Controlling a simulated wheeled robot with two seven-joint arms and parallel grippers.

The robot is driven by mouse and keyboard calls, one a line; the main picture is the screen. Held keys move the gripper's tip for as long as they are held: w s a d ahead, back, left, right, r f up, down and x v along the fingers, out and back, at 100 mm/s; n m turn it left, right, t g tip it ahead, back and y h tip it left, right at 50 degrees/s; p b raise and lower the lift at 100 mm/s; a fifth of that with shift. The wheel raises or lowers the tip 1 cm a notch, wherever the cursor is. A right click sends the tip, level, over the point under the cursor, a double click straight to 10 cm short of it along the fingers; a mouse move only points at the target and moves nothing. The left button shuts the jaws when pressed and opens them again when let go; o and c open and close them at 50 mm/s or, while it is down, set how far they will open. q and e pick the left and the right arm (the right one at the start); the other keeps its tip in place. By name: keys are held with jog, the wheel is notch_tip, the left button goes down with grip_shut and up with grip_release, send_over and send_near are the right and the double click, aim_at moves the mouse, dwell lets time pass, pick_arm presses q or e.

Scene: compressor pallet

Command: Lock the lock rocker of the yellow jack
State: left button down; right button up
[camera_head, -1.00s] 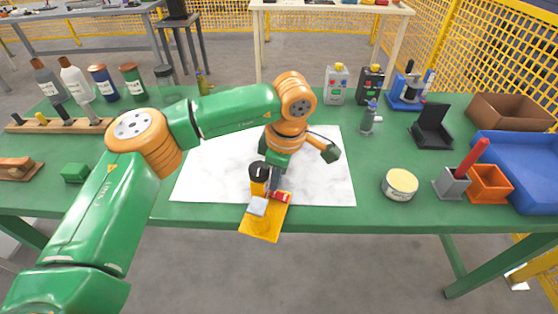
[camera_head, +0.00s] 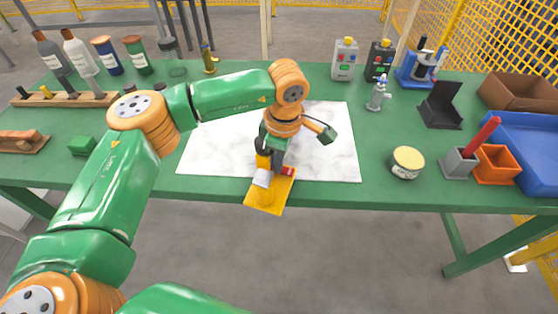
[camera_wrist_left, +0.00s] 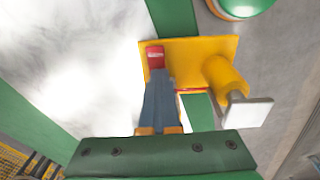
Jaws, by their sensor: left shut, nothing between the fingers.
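The yellow jack (camera_head: 268,197) sits at the front edge of the green table, its flat plate jutting past the edge. Its red lock rocker (camera_head: 288,170) is partly hidden by my left gripper in the head view. The rocker also shows on the yellow plate in the left wrist view (camera_wrist_left: 155,57). A yellow cylinder (camera_wrist_left: 226,74) and a pale square pad (camera_wrist_left: 248,112) are beside it. My left gripper (camera_head: 277,166) is shut and empty; its fingertips (camera_wrist_left: 158,76) are right at the rocker, and whether they touch it I cannot tell. My right gripper is not in view.
A white marbled sheet (camera_head: 335,150) lies behind the jack. A round tin (camera_head: 407,163), an orange bin (camera_head: 495,165) and a blue tray (camera_head: 525,170) stand to the right. A green block (camera_head: 82,146) and bottles are to the left.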

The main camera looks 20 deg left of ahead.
aim_at(287, 174)
pick_arm(q)
jog(key=shift+d, duration=0.1)
jog(key=shift+d, duration=0.15)
jog(key=shift+w+d, duration=0.1)
jog(key=shift+d, duration=0.4)
jog(key=shift+r, duration=0.1)
notch_tip(287, 174, up, 7)
jog(key=shift+s+d, duration=0.2)
jog(key=shift+d, duration=0.1)
